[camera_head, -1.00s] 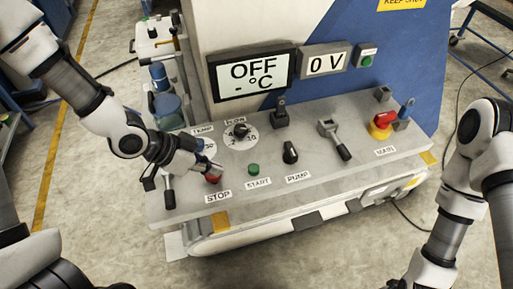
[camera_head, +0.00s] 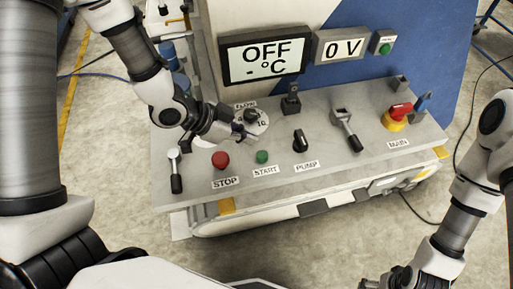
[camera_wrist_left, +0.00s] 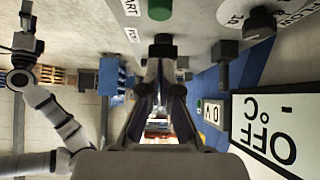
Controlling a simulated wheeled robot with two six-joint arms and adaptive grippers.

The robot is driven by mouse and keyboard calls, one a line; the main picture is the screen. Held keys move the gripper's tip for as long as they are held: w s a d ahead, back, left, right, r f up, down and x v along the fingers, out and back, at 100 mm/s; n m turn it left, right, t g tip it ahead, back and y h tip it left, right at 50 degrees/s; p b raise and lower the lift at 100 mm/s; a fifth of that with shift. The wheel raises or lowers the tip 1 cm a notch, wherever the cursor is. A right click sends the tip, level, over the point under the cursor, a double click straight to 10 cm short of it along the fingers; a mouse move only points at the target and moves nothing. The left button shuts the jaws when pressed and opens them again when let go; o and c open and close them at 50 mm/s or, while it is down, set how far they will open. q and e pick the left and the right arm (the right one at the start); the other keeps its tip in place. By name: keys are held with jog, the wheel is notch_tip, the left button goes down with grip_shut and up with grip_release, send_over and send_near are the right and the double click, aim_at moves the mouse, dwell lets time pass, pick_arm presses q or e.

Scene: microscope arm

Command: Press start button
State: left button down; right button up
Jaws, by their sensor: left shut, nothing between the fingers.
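The green start button (camera_head: 262,157) sits on the grey control panel (camera_head: 330,170), above its START label. It also shows at the top of the left wrist view (camera_wrist_left: 160,9). My left gripper (camera_head: 249,135) is shut and empty, its tips above the panel slightly behind and left of the button, apart from it. In the left wrist view its fingers (camera_wrist_left: 163,78) come together below the button and the pump knob. My right gripper (camera_head: 377,284) shows only partly at the bottom edge; its jaws are unclear.
The red stop button (camera_head: 220,159) is left of the start button, and the black pump knob (camera_head: 300,140) is right. The flow dial (camera_head: 250,116) is close behind my left gripper. A red main switch (camera_head: 397,115) is farther right. The screen (camera_head: 265,56) reads OFF.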

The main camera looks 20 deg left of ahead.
aim_at(267, 154)
pick_arm(q)
jog(key=x, duration=0.3)
jog(key=shift+d+f, duration=0.3)
jog(key=shift+f, duration=0.05)
notch_tip(267, 154, down, 3)
jog(key=shift+a+r+p, duration=0.1)
jog(key=shift+r+p, duration=0.1)
jog(key=shift+p, duration=0.25)
jog(key=shift+a+f, duration=0.15)
jog(key=shift+f, duration=0.3)
